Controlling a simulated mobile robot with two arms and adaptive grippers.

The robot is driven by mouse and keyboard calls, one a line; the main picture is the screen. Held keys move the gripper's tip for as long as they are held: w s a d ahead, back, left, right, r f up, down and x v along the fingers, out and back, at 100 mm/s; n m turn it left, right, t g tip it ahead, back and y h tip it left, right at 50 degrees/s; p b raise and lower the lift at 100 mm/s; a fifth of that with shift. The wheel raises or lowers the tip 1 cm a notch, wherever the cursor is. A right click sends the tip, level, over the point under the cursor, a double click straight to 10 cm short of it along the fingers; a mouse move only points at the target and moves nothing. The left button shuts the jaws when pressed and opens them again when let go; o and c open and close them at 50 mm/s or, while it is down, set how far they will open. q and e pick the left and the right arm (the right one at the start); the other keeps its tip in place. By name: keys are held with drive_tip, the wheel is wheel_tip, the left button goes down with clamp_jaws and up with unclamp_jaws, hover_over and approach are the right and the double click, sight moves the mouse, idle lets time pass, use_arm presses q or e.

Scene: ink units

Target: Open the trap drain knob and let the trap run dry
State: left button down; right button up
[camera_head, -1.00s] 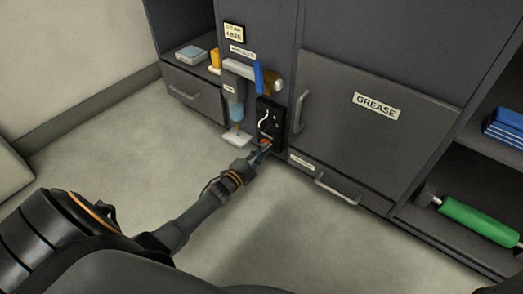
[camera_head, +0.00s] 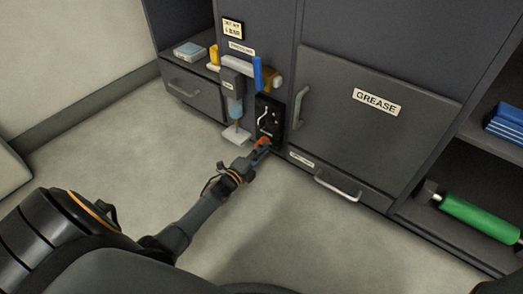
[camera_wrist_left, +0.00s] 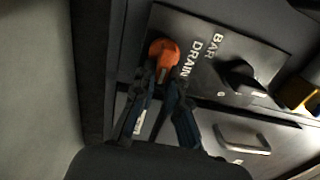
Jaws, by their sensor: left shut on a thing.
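The drain knob (camera_head: 264,140) is orange-red and sits at the foot of a black panel (camera_head: 269,118) on the dark cabinet. In the left wrist view the knob (camera_wrist_left: 163,50) stands beside the word DRAIN. My left gripper (camera_head: 258,149) reaches it from the front, and in the wrist view its fingertips (camera_wrist_left: 164,72) are shut on the knob. The trap (camera_head: 235,108) is a clear bowl with bluish contents, hanging under a grey body left of the panel. A pale tray (camera_head: 236,136) lies below it. I cannot tell whether liquid is running. My right gripper is not in view.
A blue lever (camera_head: 257,74) and a brass-coloured part (camera_head: 273,78) sit above the panel. A GREASE door (camera_head: 375,130) and a drawer handle (camera_head: 337,186) are to the right. A black knob (camera_wrist_left: 241,75) is near the drain knob. The floor in front is clear.

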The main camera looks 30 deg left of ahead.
use_arm(q)
drive_tip(key=c, duration=1.4)
unclamp_jaws()
drive_tip(key=shift+d, duration=0.1)
drive_tip(key=shift+o, duration=0.2)
drive_tip(key=s+a, duration=0.1)
drive_tip(key=s, duration=1.1)
